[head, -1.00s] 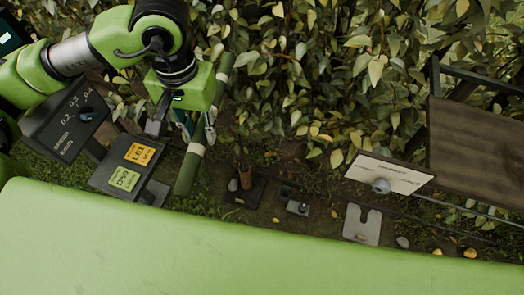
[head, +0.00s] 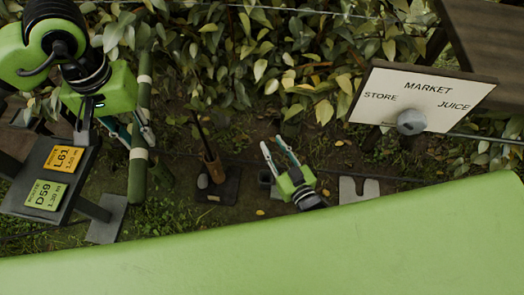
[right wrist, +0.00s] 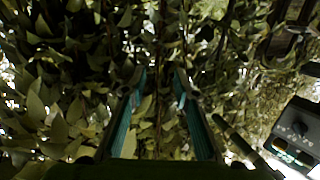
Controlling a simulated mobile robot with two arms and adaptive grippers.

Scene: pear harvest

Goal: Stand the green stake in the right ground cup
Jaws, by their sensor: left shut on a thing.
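The green stake (head: 138,183), with white bands, stands nearly upright in the head view. My left gripper (head: 137,132) is shut on it around its middle, left of the ground cups. A brown cup (head: 212,168) on a dark base has a thin dark rod rising from it. To its right, a dark grey cup (head: 265,178) is partly hidden by my right gripper. My right gripper (head: 274,142) is open and empty over that spot; its parted fingers also show in the right wrist view (right wrist: 160,80), with leaves behind.
Two tags, L61 (head: 63,159) and D59 (head: 45,195), sit on a dark stand at left. A notched grey plate (head: 358,189) lies right of the cups. A MARKET sign (head: 424,97) stands at right. A leafy hedge (head: 260,50) fills the back.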

